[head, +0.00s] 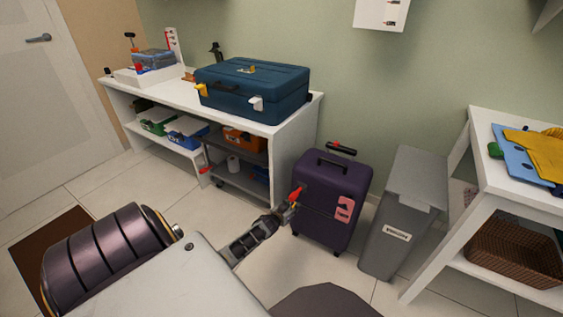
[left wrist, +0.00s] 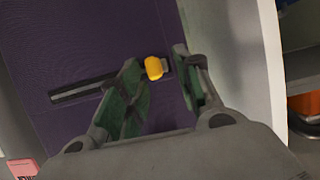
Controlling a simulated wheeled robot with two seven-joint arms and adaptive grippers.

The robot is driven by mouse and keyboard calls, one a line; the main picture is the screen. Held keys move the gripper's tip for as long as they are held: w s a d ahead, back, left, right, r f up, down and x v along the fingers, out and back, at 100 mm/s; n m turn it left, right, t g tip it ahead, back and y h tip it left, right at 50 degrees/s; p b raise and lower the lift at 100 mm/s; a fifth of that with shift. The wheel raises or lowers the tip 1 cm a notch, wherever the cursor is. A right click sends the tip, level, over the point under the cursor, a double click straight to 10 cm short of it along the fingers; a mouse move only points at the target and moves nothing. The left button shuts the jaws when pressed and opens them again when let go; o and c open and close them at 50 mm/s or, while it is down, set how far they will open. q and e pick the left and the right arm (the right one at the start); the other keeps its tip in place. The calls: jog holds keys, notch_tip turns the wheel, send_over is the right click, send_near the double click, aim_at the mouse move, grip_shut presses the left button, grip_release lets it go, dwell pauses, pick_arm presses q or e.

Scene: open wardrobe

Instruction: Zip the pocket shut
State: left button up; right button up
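The purple suitcase (head: 325,185) stands upright on the floor against the wall. In the left wrist view its purple front (left wrist: 70,40) carries a dark, straight pocket zip strip (left wrist: 80,91). A yellow zip pull (left wrist: 154,68) is at one end of this strip. My left gripper (head: 290,204) is at the suitcase's front. In the left wrist view its fingers (left wrist: 156,62) are open on either side of the pull; I cannot tell whether either touches it. Part of the strip is hidden behind a finger. My right gripper is not in view.
A grey bin (head: 398,220) stands just right of the suitcase. A white shelf unit (head: 305,135) with a blue case (head: 255,90) on top is to the left. A white table (head: 510,170) is at the right. A pink label (head: 345,208) is on the suitcase.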

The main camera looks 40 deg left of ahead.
pick_arm(q)
jog(key=v, duration=1.1)
jog(key=shift+s, duration=0.25)
dwell(0.4)
dwell(0.6)
